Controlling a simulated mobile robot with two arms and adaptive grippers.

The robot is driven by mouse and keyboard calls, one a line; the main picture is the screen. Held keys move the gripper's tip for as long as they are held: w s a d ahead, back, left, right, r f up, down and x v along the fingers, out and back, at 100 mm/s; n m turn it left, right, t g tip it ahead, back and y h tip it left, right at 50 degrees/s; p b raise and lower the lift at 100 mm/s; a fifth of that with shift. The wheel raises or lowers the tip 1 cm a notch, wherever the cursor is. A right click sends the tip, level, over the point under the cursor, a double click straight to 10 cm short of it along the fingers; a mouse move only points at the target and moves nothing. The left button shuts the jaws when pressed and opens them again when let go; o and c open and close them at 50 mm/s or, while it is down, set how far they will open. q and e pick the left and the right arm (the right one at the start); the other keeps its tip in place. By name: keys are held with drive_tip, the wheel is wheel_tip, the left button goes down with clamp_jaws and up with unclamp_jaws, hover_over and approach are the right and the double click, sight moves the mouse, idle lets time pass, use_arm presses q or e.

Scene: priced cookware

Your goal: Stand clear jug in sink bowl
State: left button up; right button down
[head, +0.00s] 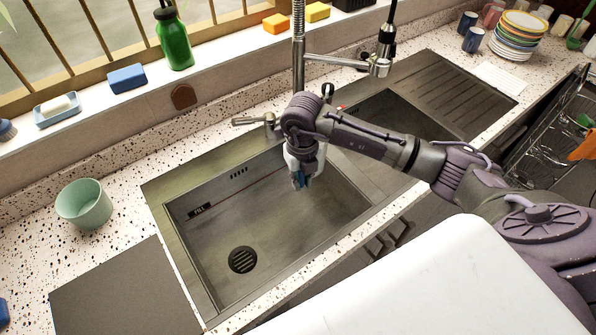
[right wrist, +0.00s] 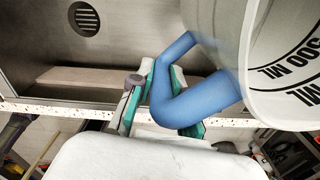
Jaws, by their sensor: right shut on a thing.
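My right gripper (head: 300,176) hangs over the right-hand part of the large sink bowl (head: 290,236), near its back. In the right wrist view its green-padded fingers (right wrist: 160,98) are shut on the bent blue handle (right wrist: 185,98) of the clear jug (right wrist: 262,68). The jug has dark volume marks and fills the upper right of that view, partly cut off. In the head view only a bit of blue shows at the fingertips; the jug body is hard to make out there. The large bowl is empty, with a round drain (head: 242,259). My left gripper is not in view.
A green cup (head: 84,204) stands on the counter left of the sink. A tall faucet (head: 299,50) rises behind the sink. A smaller bowl (head: 400,118) and a ribbed drainboard (head: 455,90) lie to the right. Stacked plates (head: 519,36) and mugs stand further right.

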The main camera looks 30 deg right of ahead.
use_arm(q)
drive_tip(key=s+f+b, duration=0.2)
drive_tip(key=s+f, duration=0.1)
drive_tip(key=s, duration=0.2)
use_arm(e)
drive_tip(key=f, duration=0.3)
drive_tip(key=shift+s+f, duration=0.2)
drive_tip(key=shift+f, duration=0.2)
wheel_tip(320, 180, down, 14)
drive_tip(key=b, duration=1)
drive_tip(key=shift+w, duration=0.15)
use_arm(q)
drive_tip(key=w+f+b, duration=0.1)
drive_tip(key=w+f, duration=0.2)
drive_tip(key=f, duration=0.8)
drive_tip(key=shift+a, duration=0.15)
use_arm(e)
drive_tip(key=shift+f, duration=0.7)
drive_tip(key=shift+c, duration=2.3)
unclamp_jaws()
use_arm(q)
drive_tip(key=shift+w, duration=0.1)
